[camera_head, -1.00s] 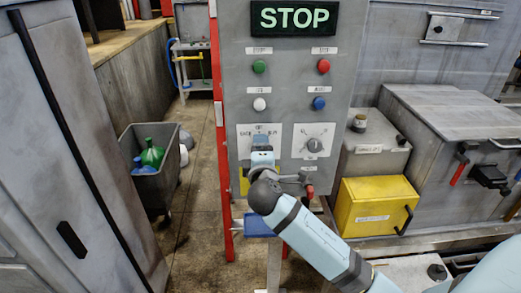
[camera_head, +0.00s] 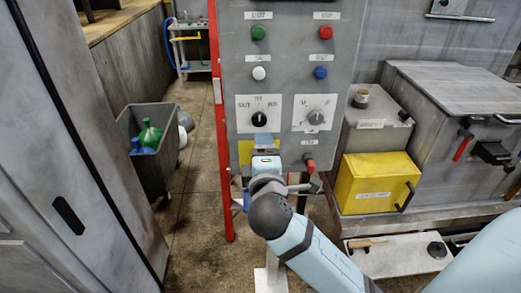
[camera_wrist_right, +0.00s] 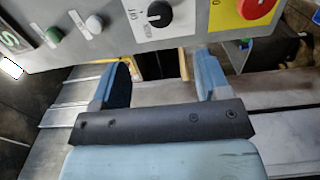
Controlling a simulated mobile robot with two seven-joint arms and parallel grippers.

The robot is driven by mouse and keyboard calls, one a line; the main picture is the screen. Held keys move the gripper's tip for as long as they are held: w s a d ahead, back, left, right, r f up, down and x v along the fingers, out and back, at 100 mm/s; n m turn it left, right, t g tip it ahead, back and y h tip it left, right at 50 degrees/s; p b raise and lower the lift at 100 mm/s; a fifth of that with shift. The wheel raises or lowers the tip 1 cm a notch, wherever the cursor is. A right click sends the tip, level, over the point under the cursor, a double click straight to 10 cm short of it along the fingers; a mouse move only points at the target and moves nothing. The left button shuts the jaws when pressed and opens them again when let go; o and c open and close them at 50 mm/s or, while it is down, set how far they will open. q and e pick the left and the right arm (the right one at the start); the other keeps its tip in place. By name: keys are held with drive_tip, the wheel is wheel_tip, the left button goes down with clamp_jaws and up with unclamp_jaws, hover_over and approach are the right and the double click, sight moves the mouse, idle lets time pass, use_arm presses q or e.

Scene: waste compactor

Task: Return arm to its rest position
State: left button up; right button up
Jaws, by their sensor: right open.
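My right arm (camera_head: 320,258) reaches in from the lower right, light blue with dark joints. My right gripper (camera_head: 263,140) is in front of the lower left part of the grey control panel (camera_head: 290,88), below the left selector knob (camera_head: 259,119). In the right wrist view its two blue fingers stand wide apart with nothing between them (camera_wrist_right: 162,68). That view also shows a black knob (camera_wrist_right: 159,13) beyond the fingers, apart from them. A right-hand knob (camera_head: 316,117) sits beside it on the panel. My left gripper is not in view.
Green, red, white and blue buttons are above the knobs. A red emergency button on yellow (camera_wrist_right: 256,8) is near the right finger in the wrist view. A yellow box (camera_head: 372,185) stands right of the panel. A grey bin (camera_head: 148,150) with bottles is at left, beside a grey cabinet (camera_head: 70,130).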

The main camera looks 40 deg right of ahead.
drive_tip(key=shift+f, duration=0.1)
drive_tip(key=s+a+f+m+g+y, duration=0.1)
drive_tip(key=s+a+f+y, duration=0.2)
drive_tip(key=f, duration=0.8)
drive_tip(key=s+a+f+m+g+y, duration=0.1)
drive_tip(key=a+f+y, duration=0.3)
drive_tip(key=f, duration=0.6)
drive_tip(key=s+a+f+m+g+y, duration=0.2)
drive_tip(key=s+f+m+y, duration=0.3)
drive_tip(key=s+f, duration=0.7)
wheel_tip(320, 180, down, 2)
drive_tip(key=shift+a+f+m+y, duration=0.1)
drive_tip(key=shift+a+m+y, duration=0.3)
drive_tip(key=shift+m, duration=0.5)
drive_tip(key=shift+a, duration=0.1)
